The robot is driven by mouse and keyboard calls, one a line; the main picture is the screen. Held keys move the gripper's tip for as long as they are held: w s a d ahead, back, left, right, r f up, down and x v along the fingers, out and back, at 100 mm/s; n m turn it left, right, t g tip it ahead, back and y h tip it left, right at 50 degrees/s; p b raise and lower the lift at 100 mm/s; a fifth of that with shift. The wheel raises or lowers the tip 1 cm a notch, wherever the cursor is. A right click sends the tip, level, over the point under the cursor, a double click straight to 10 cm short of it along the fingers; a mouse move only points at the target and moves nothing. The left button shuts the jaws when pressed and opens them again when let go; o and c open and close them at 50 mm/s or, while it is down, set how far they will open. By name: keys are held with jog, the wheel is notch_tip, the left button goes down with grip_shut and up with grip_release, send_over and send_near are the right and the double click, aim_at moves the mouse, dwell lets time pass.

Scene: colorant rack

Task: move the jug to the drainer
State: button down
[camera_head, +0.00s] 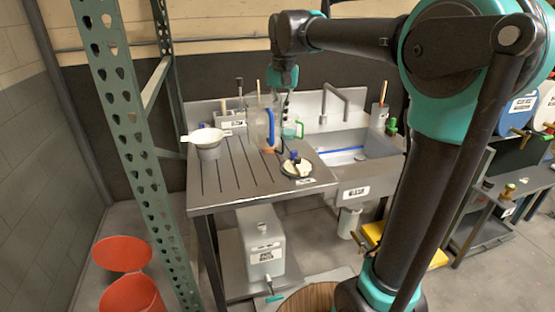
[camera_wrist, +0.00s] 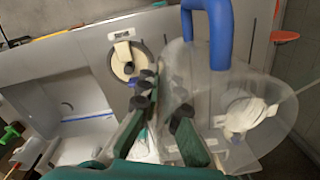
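The clear jug (camera_head: 256,128) with a blue handle (camera_head: 270,126) is over the grooved steel drainer (camera_head: 230,185); I cannot tell for sure whether its base touches. In the wrist view the jug (camera_wrist: 205,75) fills the right side, with its blue handle at the top. My gripper (camera_head: 286,88) points down just right of the jug's upper part. In the wrist view my gripper (camera_wrist: 166,100) has its two fingers apart, close against the jug's near side. The see-through wall overlaps the right finger, and I cannot make out contact.
A white funnel-like bowl (camera_head: 207,140) stands left on the drainer. A green-handled clear vessel (camera_head: 291,130) is behind the jug. A round dish (camera_head: 296,168) lies near the front edge. The sink (camera_head: 355,158) is to the right. A green rack post (camera_head: 130,130) rises at the left.

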notch_tip(320, 180, down, 15)
jog(key=shift+r, duration=0.15)
dwell(0.4)
jog(key=c, duration=2.1)
grip_release()
jog(key=shift+c, duration=0.2)
jog(key=o, duration=0.4)
jog(key=r, duration=1.2)
jog(key=shift+s+d, duration=0.1)
jog(key=shift+d, duration=0.2)
